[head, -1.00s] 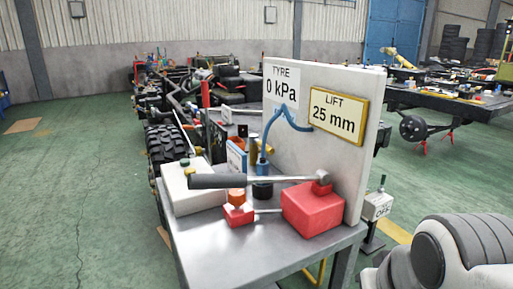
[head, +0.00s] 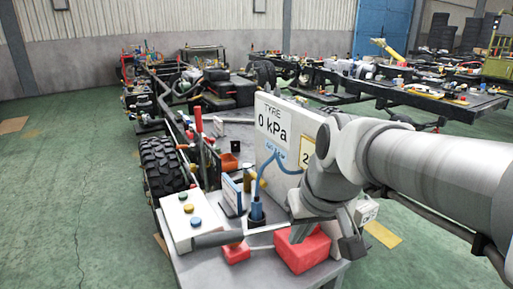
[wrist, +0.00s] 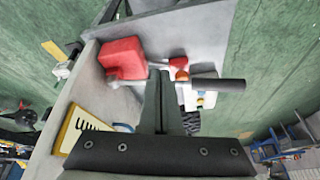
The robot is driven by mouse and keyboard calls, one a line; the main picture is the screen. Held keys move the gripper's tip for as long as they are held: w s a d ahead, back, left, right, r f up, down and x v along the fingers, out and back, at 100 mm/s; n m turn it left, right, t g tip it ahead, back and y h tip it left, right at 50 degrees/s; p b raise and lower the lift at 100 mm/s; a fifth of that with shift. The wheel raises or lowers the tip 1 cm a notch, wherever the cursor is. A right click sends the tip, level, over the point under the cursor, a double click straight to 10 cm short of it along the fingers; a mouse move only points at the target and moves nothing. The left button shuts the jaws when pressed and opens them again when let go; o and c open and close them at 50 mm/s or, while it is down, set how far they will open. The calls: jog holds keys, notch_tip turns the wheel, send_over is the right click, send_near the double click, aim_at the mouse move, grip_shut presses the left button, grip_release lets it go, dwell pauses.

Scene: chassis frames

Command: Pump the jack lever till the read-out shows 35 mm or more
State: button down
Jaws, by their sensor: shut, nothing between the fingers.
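The jack is a red block (head: 308,252) on the grey bench; its red body also shows in the wrist view (wrist: 122,58). Its lever has a dark grip (head: 218,239) extending left in the head view and right in the wrist view (wrist: 226,86). My gripper (wrist: 161,74) is shut and empty, its fingers overlapping the lever's line between jack and grip. I cannot tell whether they touch it. The yellow-framed LIFT read-out (head: 306,151) is mostly behind my arm, with only a leading "2" showing. Its frame shows in the wrist view (wrist: 72,131), unreadable.
A white panel (head: 268,121) reading TYRE 0 kPa stands behind the jack. A box with coloured buttons (head: 186,222) sits at the bench's left, beside the grip. A smaller red block (head: 235,254) and a blue-hosed cylinder (head: 256,211) are close to the lever.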

aim_at(219, 235)
jog(key=w+a+r+n+g+y+p, duration=0.1)
jog(key=w+a+r+n+g+p, duration=0.2)
jog(key=a+r+p, duration=0.6)
jog(key=w+a+p, duration=0.1)
jog(key=w+p, duration=0.1)
jog(key=p, duration=0.9)
jog(key=shift+r+y, duration=0.4)
jog(key=shift+a+f, duration=0.1)
jog(key=shift+f, duration=0.05)
jog(key=x, duration=1.3)
jog(key=shift+s+a+f, duration=0.15)
jog(key=shift+f, duration=0.25)
